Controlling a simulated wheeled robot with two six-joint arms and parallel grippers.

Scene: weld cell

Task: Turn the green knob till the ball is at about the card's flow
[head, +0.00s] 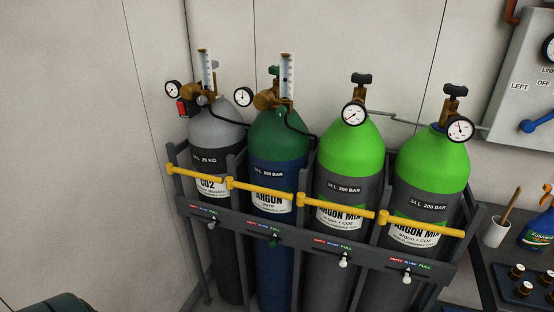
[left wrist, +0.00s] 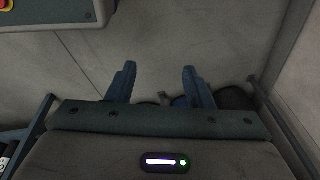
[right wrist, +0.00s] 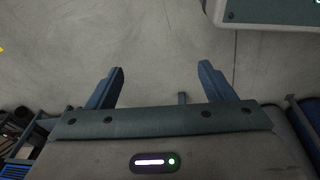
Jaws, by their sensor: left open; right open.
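The green knob (head: 274,70) sits at the top of the dark green and blue argon cylinder (head: 275,170), just left of its upright flow tube (head: 287,75). The tube has a white scale; the ball in it is too small to make out, and I cannot pick out a flow card. My left gripper (left wrist: 159,68) is open and empty above bare floor in the left wrist view. My right gripper (right wrist: 161,68) is open and empty above floor in the right wrist view. Neither gripper shows in the head view, so both are away from the knob.
A grey CO2 cylinder (head: 215,130) with its own flow tube (head: 206,70) stands left of the argon one. Two bright green argon mix cylinders (head: 350,150) (head: 433,160) stand right. Yellow bars (head: 258,188) cross the rack front. A control panel (head: 530,85) hangs at right.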

